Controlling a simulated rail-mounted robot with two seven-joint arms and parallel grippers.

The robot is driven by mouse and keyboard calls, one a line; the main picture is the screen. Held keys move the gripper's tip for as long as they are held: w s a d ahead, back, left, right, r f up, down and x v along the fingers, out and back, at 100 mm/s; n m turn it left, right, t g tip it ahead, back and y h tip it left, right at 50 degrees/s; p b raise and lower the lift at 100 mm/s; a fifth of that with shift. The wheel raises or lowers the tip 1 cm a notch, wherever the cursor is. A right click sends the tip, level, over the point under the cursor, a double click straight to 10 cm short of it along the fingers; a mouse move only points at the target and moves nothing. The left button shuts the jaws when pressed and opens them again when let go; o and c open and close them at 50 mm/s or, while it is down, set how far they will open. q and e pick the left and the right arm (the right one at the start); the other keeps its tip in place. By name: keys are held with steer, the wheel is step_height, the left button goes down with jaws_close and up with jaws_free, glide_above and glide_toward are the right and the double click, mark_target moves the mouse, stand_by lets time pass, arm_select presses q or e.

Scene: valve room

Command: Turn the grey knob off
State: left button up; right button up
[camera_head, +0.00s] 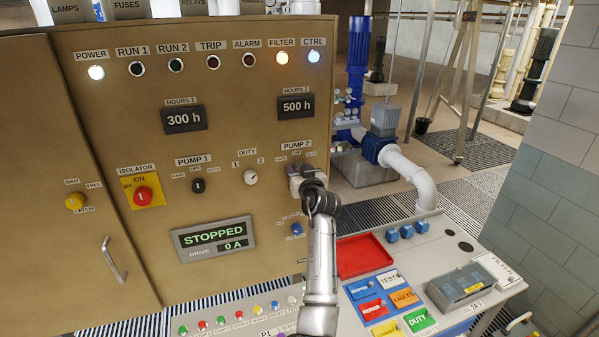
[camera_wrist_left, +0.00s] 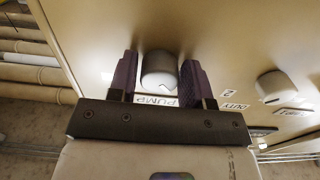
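My left gripper (camera_head: 299,180) is at the tan panel, just below the PUMP 2 label (camera_head: 296,144), and hides most of what lies there. In the left wrist view a light grey knob (camera_wrist_left: 159,72) sticks out of the panel between the two dark fingers of that gripper (camera_wrist_left: 160,80). One finger stands close on each side of the knob; I cannot tell whether they press on it. A label reading PUMP lies beside it, partly covered by the gripper. The knob's pointer setting is not readable. My right gripper is in neither view.
The light DUTY knob (camera_head: 250,177) is left of my gripper, with the dark PUMP 1 knob (camera_head: 198,186) further left. A blue knob (camera_head: 297,229) sits below. The display (camera_head: 214,238) reads STOPPED, 0 A. A red tray (camera_head: 364,256) lies on the desk at right.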

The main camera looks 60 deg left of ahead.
arm_select(q)
steer(key=c, duration=0.5)
steer(key=shift+c, duration=0.2)
steer(key=m, duration=0.4)
steer(key=m+p, duration=0.1)
steer(key=m, duration=0.2)
steer(key=shift+r, duration=0.1)
steer(key=shift+m+p, duration=0.45)
steer(key=shift+m, duration=0.35)
steer(key=o, duration=0.9)
